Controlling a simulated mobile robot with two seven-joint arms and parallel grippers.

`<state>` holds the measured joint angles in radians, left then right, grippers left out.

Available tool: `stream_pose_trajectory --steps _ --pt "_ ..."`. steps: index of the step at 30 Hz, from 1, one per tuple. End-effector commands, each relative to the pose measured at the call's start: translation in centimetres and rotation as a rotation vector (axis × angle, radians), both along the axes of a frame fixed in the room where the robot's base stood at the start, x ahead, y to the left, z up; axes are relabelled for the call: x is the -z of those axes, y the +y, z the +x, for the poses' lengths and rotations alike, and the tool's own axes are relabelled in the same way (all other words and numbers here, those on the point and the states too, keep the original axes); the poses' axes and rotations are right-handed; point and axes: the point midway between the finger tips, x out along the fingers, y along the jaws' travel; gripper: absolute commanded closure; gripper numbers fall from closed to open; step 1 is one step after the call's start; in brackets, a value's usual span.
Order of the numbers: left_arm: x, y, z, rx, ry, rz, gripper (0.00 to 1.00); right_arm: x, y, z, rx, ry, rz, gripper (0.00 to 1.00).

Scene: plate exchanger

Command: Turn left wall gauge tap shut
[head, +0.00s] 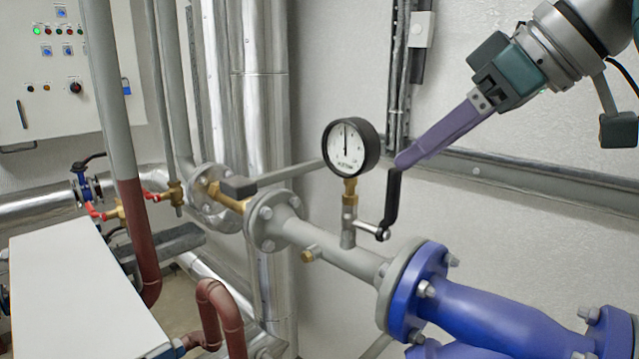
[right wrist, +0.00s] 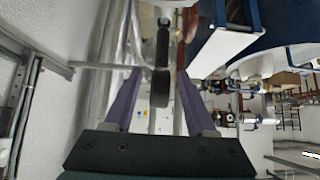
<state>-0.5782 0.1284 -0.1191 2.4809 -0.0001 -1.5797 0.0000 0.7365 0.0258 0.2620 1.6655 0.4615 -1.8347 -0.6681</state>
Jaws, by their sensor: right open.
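The wall gauge (head: 345,148) is a round white dial in a black case, standing on a brass fitting above a grey pipe. Below it is the tap body (head: 349,222), with a silver stem reaching right to a black cranked lever (head: 391,205). The lever points up. My right gripper (head: 402,164) comes in from the upper right, its purple fingers at the lever's upper end. In the right wrist view the fingers (right wrist: 160,76) are apart, with a black bar-like part (right wrist: 160,90), apparently the lever, between them. Contact cannot be told. My left gripper is not in view.
A blue flanged pipe body (head: 480,300) is at the lower right. A wall rail (head: 540,187) runs behind my right gripper. A control panel (head: 60,75) and a white box top (head: 75,295) are at the left.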

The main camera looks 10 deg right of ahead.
Motion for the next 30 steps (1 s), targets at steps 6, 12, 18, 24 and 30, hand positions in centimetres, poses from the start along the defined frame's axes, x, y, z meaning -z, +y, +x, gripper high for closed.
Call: stream_pose_trajectory --steps 6,12,18,24,30 --pt "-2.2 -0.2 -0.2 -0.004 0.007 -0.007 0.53 2.5 1.9 2.1 -0.001 0.010 0.002 0.44" --pt "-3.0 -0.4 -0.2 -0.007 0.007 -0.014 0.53 4.9 3.2 3.9 0.001 0.006 0.001 0.44" --pt "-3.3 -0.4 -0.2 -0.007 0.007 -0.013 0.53 6.1 3.8 4.8 0.004 0.003 -0.001 0.44" --pt "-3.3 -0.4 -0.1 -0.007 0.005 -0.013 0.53 6.4 3.9 4.9 0.004 0.001 -0.002 0.44" --pt "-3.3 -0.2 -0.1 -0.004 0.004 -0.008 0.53 6.4 3.9 4.9 0.004 0.002 -0.002 0.49"
